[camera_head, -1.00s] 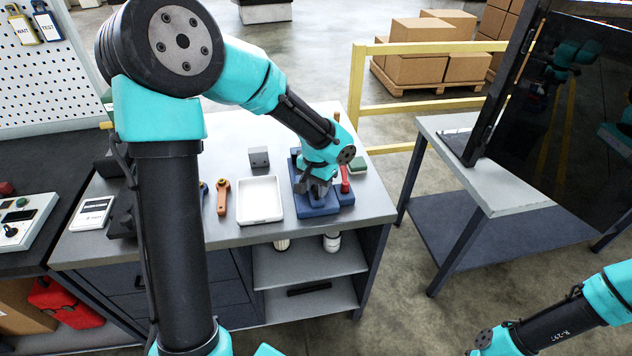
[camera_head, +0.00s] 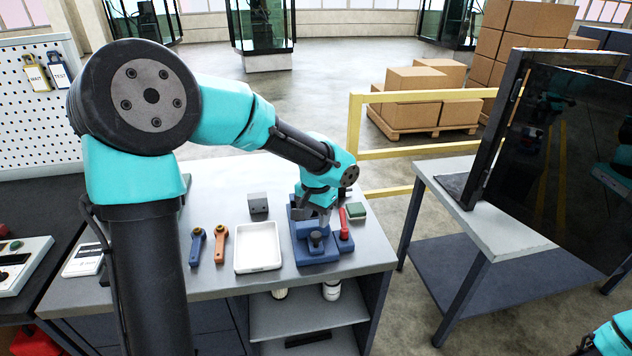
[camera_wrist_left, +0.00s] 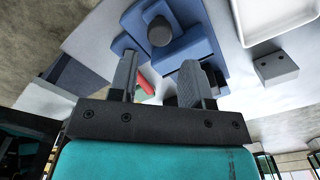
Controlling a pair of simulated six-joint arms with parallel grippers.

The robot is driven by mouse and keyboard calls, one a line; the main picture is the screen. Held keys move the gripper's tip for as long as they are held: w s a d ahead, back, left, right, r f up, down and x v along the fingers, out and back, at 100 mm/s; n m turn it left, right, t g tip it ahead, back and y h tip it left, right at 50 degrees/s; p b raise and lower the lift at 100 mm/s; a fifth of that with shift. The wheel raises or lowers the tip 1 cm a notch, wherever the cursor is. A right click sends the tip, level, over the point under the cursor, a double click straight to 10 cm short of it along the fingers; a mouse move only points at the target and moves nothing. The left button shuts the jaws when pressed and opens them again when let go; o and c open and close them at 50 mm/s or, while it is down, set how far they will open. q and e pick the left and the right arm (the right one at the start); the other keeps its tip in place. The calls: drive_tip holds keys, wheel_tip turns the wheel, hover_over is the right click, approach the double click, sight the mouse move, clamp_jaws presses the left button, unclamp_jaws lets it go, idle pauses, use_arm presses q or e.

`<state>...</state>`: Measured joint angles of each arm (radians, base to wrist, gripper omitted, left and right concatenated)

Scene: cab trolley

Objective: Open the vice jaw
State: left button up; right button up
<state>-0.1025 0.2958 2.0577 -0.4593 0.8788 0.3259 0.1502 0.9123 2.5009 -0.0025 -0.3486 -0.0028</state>
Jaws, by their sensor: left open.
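The blue vice (camera_head: 318,256) stands near the front right of the grey workbench, with a dark round knob (camera_head: 315,240) on its front part. In the left wrist view the vice (camera_wrist_left: 200,47) and its dark knob (camera_wrist_left: 160,30) lie beyond the fingertips. My left gripper (camera_head: 322,214) is above the vice, behind the knob, open with nothing between its fingers. Its two spread fingers (camera_wrist_left: 160,75) show in the wrist view. The gripper hides the rear of the vice, so I cannot tell how far the jaw stands open. My right gripper is out of view.
A red-handled tool (camera_head: 344,224) stands close right of the vice, with a green block (camera_head: 356,210) behind. A white tray (camera_head: 258,266), a grey block (camera_head: 258,203), and orange (camera_head: 221,244) and blue (camera_head: 196,246) tools lie left. A side table (camera_head: 500,224) carries a dark panel.

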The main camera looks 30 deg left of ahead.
use_arm(q)
wheel_tip(320, 180, up, 11)
idle(0.3)
idle(0.4)
